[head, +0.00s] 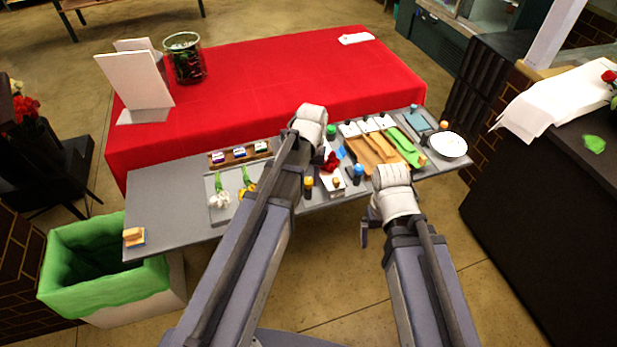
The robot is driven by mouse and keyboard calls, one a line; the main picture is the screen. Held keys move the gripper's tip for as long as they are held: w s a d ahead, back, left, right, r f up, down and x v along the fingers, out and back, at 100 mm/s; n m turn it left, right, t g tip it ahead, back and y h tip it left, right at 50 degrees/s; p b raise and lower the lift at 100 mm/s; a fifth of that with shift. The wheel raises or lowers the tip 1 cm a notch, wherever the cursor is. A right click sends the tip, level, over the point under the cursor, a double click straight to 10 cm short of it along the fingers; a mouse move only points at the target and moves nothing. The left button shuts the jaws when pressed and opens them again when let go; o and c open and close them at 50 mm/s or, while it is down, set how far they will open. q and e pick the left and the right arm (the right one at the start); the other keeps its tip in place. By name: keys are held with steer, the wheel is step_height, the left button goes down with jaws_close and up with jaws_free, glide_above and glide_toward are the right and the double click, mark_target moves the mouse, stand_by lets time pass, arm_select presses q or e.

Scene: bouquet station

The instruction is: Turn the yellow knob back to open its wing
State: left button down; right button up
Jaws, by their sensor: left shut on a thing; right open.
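My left gripper (316,153) is over the middle of the grey table, mostly hidden by its own arm. It is shut, apparently on a red flower (330,160) whose head shows just right of it; the stem is hidden. Below the flower is a small white piece (328,187) with a tan-yellow knob-like part (336,182); whether its wing is open or shut is too small to tell. A dark post with an orange-yellow top (308,183) stands to its left, a blue-topped one (358,171) to its right. My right gripper (367,232) is open in front of the table edge, apart from these.
Wooden and green trays (367,158) and a white bowl (448,145) fill the right of the grey table (165,195). White and yellow flowers (219,200) lie on a tray at left. A green-lined bin (75,290) stands front left. The red-covered table (260,80) is behind.

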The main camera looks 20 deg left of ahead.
mark_target(309, 180)
arm_select(q)
steer(key=n, duration=0.5)
steer(key=shift+n, duration=0.3)
steer(key=n, duration=0.5)
steer(key=shift+n, duration=0.3)
steer(key=c, duration=0.5)
jaws_free()
step_height(309, 180, up, 8)
steer(key=p, duration=0.8)
steer(key=shift+w+f, duration=0.1)
steer(key=shift+w, duration=0.05)
